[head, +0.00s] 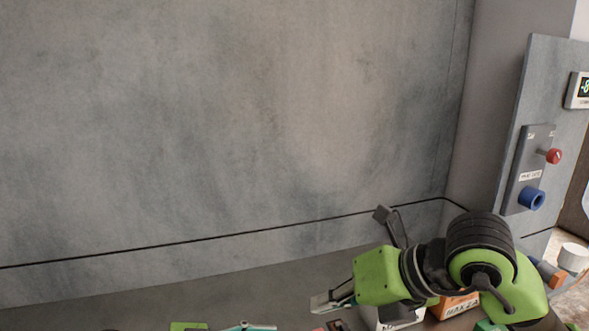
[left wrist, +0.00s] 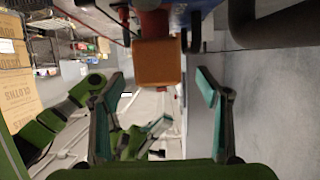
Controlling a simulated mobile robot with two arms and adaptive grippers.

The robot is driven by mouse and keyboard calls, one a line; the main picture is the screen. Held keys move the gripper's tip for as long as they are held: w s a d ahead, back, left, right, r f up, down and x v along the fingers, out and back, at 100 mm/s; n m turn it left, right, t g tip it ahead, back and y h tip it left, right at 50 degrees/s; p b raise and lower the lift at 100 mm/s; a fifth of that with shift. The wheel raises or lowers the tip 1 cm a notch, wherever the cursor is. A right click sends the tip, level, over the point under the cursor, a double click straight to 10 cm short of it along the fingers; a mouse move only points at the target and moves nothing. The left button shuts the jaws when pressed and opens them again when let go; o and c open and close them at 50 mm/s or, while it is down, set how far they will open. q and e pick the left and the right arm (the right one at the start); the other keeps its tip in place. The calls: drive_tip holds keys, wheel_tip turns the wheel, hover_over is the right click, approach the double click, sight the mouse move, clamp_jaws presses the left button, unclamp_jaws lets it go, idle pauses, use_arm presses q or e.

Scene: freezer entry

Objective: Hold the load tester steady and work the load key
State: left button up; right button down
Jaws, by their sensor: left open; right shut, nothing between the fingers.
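I cannot pick out the load tester or its load key for certain. In the left wrist view, an orange block (left wrist: 158,62) under a red and blue body shows between the fingers of my left gripper (left wrist: 160,78), which is open. Whether they touch is unclear. In the head view, only a bit of green and teal shows at the bottom edge, probably my left gripper. My right gripper (head: 328,301) is shut and empty, low in the head view. A small red and dark thing (head: 327,327) is cut off just below it.
A lettered orange box (head: 454,305) and a white box (head: 400,318) stand by my right arm. At the right, a grey panel (head: 530,120) carries a red-knobbed lever (head: 553,156), a blue knob (head: 533,199) and a display (head: 578,89). A plain grey wall (head: 220,120) fills the back.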

use_arm(q)
drive_tip(key=shift+b+v, duration=0.5)
drive_tip(key=shift+v, duration=0.85)
use_arm(e)
drive_tip(key=shift+f, duration=0.55)
use_arm(q)
drive_tip(key=v, duration=1.2)
